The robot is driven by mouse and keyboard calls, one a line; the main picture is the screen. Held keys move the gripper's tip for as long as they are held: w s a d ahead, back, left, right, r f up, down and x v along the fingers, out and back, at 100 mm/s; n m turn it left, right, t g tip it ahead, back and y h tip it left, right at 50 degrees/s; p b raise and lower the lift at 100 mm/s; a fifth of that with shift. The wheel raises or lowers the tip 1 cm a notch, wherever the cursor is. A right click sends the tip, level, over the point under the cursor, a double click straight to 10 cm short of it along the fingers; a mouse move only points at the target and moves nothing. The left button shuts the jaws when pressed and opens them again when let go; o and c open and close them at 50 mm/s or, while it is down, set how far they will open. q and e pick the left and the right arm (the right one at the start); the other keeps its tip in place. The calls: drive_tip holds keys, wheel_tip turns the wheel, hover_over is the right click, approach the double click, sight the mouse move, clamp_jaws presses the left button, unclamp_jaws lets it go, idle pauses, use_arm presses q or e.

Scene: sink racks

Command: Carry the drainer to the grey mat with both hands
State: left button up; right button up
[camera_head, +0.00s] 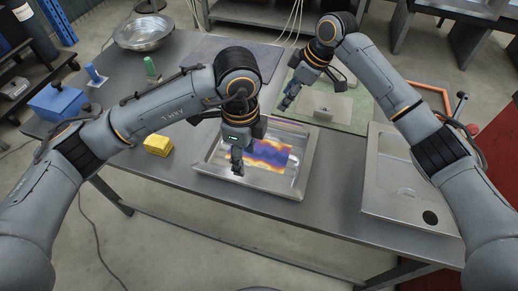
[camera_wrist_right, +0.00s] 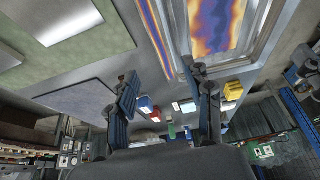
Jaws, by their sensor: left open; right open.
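A shallow steel tray (camera_head: 211,180), which I take to be the drainer, sits at the front middle of the table. A panel patterned in purple, orange and yellow (camera_head: 270,154) lies in it; this panel also shows in the right wrist view (camera_wrist_right: 212,25). The grey mat (camera_head: 208,47) lies flat at the back, partly hidden by my left arm. My left gripper (camera_head: 237,168) is open, pointing down over the tray's left part; contact cannot be told. My right gripper (camera_head: 289,99) is open and empty above the green mat, behind the tray; its spread fingers show in the right wrist view (camera_wrist_right: 165,95).
A green mat (camera_head: 355,120) with a metal plate (camera_head: 330,106) lies behind the tray. A steel sink top with a drain hole (camera_head: 395,185) stands at right. A yellow block (camera_head: 157,145), blue box (camera_head: 62,103) and steel bowl (camera_head: 143,32) are at left.

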sight(246, 179)
use_arm(q)
wheel_tip(246, 179, down, 10)
drive_tip(key=shift+s+f, duration=0.1)
use_arm(e)
drive_tip(key=x, duration=1)
drive_tip(key=shift+a, duration=0.1)
use_arm(q)
drive_tip(key=shift+c, duration=0.4)
use_arm(e)
drive_tip(key=shift+c, duration=0.4)
use_arm(q)
clamp_jaws()
use_arm(e)
clamp_jaws()
drive_tip(key=shift+r, duration=0.1)
